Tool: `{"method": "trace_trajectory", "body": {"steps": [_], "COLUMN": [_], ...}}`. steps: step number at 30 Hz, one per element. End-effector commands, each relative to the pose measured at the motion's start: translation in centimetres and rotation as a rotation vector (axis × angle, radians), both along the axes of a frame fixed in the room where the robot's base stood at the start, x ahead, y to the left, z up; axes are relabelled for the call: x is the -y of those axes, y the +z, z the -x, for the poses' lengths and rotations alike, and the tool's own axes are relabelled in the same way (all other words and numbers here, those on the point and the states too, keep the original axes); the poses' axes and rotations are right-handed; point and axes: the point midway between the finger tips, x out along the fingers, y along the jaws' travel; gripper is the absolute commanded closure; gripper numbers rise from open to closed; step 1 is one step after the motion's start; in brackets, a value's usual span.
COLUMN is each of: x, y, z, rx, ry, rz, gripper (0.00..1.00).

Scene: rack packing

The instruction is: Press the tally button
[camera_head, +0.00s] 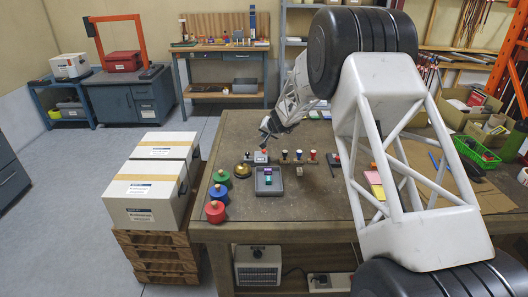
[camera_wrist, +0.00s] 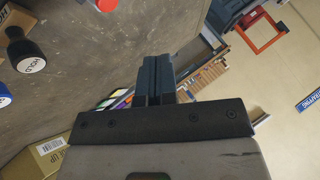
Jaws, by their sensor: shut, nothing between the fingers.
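A small grey box with a red button on top, which looks like the tally button (camera_head: 262,154), sits on the workbench in the head view.
Several upright stamps (camera_head: 299,154) stand right of the button. A brass bell (camera_head: 243,171) is to its left, and a grey tray (camera_head: 257,191) is in front. Green, blue and red round pots (camera_head: 216,193) line the left bench edge. White cartons (camera_head: 143,205) stand on pallets beyond it.

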Motion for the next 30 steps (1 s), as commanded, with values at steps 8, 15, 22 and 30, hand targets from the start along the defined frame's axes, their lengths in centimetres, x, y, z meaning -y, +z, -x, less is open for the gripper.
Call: {"method": "trace_trajectory", "body": {"steps": [8,15,22,30], "x": [0.0,0.0,0.0,0.0], "y": [0.0,0.8,2.2,3.5], "z": [0.0,-0.1,-0.2,0.0], "rx": [0.000,0.001,0.000,0.000], "ry": [0.000,-0.001,0.000,0.000], "rz": [0.000,0.000,0.000,0.000], "gripper": [1.00,1.00,1.00,1.00]}}
